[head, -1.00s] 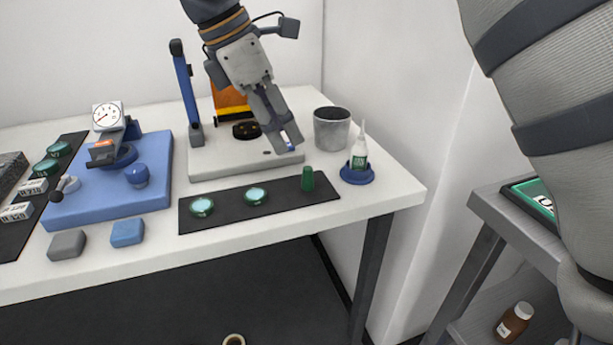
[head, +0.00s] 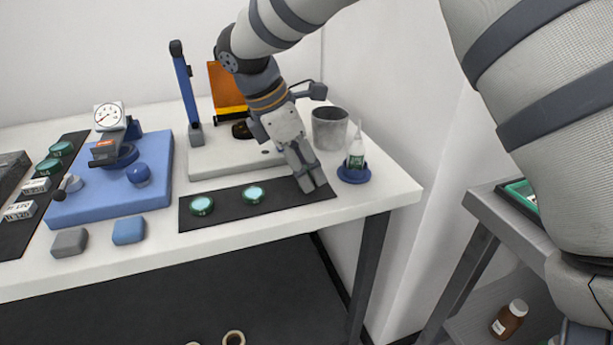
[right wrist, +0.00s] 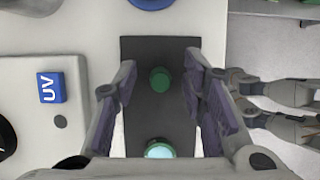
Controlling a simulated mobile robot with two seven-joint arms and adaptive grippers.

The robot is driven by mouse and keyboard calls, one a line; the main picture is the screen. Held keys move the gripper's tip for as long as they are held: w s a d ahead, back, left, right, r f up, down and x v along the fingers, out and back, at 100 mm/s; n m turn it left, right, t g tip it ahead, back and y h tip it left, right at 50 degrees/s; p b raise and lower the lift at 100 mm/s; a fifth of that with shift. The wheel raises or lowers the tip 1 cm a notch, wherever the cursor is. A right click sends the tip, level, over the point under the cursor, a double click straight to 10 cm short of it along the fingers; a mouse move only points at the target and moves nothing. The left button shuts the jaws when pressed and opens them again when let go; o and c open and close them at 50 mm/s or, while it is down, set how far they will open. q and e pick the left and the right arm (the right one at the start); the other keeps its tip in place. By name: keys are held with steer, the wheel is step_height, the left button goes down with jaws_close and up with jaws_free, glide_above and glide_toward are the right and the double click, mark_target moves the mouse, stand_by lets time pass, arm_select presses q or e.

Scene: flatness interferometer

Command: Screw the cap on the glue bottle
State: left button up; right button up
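The white glue bottle (head: 356,152) with a pointed nozzle stands upright on a round blue stand (head: 354,174) at the table's right end. My right gripper (head: 311,183) is over the right end of the black mat, left of the bottle. In the right wrist view, the green cap (right wrist: 160,79) stands on the mat between the open fingers (right wrist: 160,90), with a gap on both sides. The gripper hides the cap in the head view. What looks like my left gripper (right wrist: 275,105) shows at the wrist view's right edge; its opening is unclear.
Two green-rimmed discs (head: 202,205) (head: 253,194) lie on the black mat (head: 227,210). A grey cup (head: 330,128) stands behind the bottle. A UV-marked blue block (right wrist: 51,88) sits on the pale base (right wrist: 25,75). A blue gauge stand (head: 105,200) is left.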

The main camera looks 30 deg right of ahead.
steer(key=shift+f, duration=0.2)
steer(key=c, duration=0.7)
steer(key=shift+r, duration=0.3)
step_height(320, 180, up, 2)
steer(key=shift+r, duration=0.15)
arm_select(q)
steer(key=shift+w+r+t+p, duration=0.4)
steer(key=shift+w+r+p, duration=0.15)
steer(key=shift+w+r, duration=0.2)
arm_select(e)
steer(key=s+a+r, duration=0.6)
steer(key=s, duration=0.1)
steer(key=s+a+r, duration=0.3)
steer(key=r, duration=0.1)
steer(key=shift+s+a, duration=0.1)
steer(key=shift+s, duration=0.25)
